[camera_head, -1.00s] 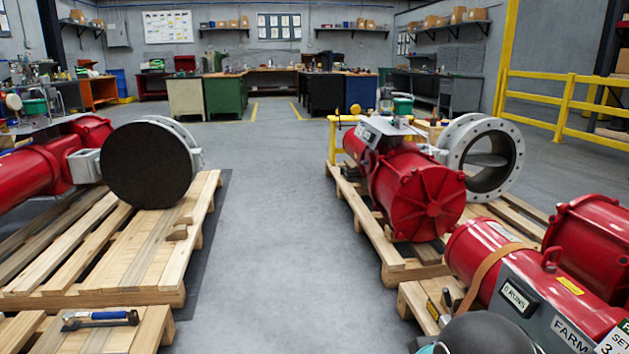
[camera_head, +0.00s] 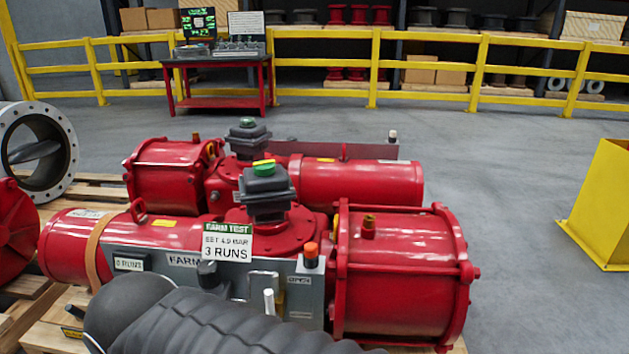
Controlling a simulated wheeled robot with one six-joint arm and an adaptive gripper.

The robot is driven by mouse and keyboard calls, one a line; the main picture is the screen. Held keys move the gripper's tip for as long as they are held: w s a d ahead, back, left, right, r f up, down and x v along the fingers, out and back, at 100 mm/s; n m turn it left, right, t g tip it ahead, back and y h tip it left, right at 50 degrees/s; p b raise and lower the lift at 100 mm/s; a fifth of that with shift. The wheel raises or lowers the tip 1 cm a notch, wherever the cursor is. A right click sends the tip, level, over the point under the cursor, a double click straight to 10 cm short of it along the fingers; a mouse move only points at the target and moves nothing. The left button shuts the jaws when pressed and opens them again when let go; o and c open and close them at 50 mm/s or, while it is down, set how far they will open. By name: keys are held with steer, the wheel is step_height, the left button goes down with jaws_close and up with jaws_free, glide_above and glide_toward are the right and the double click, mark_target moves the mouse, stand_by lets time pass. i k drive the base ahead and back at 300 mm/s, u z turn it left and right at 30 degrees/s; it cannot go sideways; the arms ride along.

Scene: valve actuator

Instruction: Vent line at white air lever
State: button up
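A red valve actuator (camera_head: 400,270) lies on a pallet in front of me, with a grey panel (camera_head: 185,262) along its near side. A short white lever (camera_head: 269,303) stands upright at the panel's lower middle, just above my dark ribbed arm sleeve; its base is hard to make out. An orange-capped knob (camera_head: 311,252) and a black knob (camera_head: 207,272) are on the panel to either side. A sign (camera_head: 228,242) reads "FARM TEST", "SET 4.9 BAR" and "3 RUNS". My arm covers the panel's lower part. My gripper's fingers are not visible.
A second red actuator (camera_head: 350,183) lies close behind the first. A grey flanged valve (camera_head: 62,150) stands at the left. A yellow stand (camera_head: 603,205) is at the right. Open floor (camera_head: 520,190) lies between. A red bench (camera_head: 215,100) and yellow rail (camera_head: 372,80) are behind.

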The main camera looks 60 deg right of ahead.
mark_target(269, 293)
steer(key=z, duration=1.65)
